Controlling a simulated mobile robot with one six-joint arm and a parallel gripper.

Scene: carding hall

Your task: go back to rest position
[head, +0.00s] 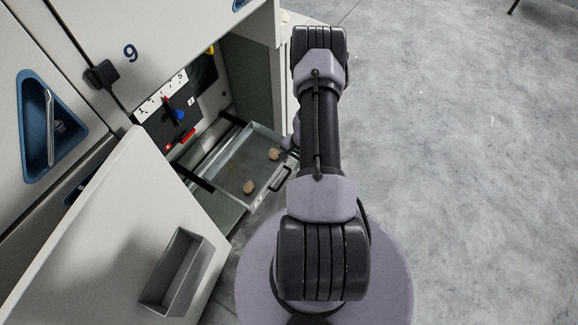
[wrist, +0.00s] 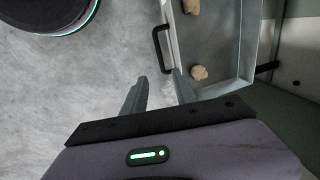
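My gripper (wrist: 160,76) is open in the wrist view. Its two grey fingers are apart with only floor and the drawer's edge showing beyond them. The fingers point toward the black handle (wrist: 160,48) of a grey metal drawer (wrist: 241,84); the right finger overlaps the drawer front in the picture, and I cannot tell whether they touch. In the head view my arm hides most of the gripper, which is beside the pulled-out drawer (head: 222,143) and its handle (head: 281,178).
Two tan lumps (head: 249,187) (head: 274,154) lie in the drawer. An open cabinet door (head: 110,240) with a pocket (head: 175,272) stands at lower left. A panel with a scale (head: 160,104), blue knob (head: 179,115) and red parts is inside. Grey floor (head: 470,150) at right is clear.

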